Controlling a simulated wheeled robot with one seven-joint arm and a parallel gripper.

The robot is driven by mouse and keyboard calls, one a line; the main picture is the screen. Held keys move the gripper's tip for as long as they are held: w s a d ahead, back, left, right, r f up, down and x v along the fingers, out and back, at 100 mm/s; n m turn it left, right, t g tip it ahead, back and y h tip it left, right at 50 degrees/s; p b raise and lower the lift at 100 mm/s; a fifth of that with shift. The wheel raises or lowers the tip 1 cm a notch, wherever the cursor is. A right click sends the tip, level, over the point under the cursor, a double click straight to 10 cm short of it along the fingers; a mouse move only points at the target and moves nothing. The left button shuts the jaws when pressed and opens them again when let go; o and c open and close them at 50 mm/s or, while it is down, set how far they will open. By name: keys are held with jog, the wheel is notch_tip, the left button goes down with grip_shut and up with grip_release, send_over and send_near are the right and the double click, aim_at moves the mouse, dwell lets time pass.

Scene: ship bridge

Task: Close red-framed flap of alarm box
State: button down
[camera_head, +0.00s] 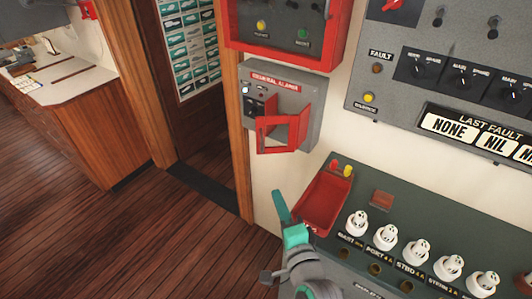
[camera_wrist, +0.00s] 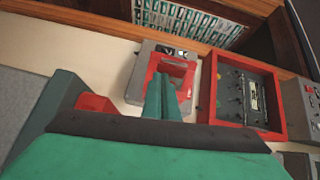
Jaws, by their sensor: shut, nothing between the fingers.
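The grey general alarm box (camera_head: 290,88) is fixed to the cream wall beside the doorway. Its red-framed flap (camera_head: 294,136) is open and stands out from the box front, with buttons visible behind it. My gripper (camera_head: 279,205) is shut and empty, below and slightly left of the flap and apart from it in the head view. In the wrist view the teal fingers (camera_wrist: 161,95) overlap the lower part of the red flap (camera_wrist: 183,68). The alarm box (camera_wrist: 146,58) shows behind them. I cannot tell from the wrist view whether they touch the flap.
A red-framed panel (camera_head: 234,32) sits just above the box. A grey fault panel (camera_head: 359,88) is on the right wall. A dark console with white knobs (camera_head: 388,236) and a red tray (camera_head: 322,207) juts out below. The doorway and wooden floor (camera_head: 180,238) at left are clear.

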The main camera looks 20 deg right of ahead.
notch_tip(320, 180, up, 4)
jog(key=d, duration=0.1)
send_near(262, 145)
jog(key=shift+m+y, duration=0.3)
jog(key=w, duration=0.6)
jog(key=shift+w+d+f, duration=0.2)
jog(key=shift+d+f, duration=0.1)
jog(key=shift+w, duration=0.1)
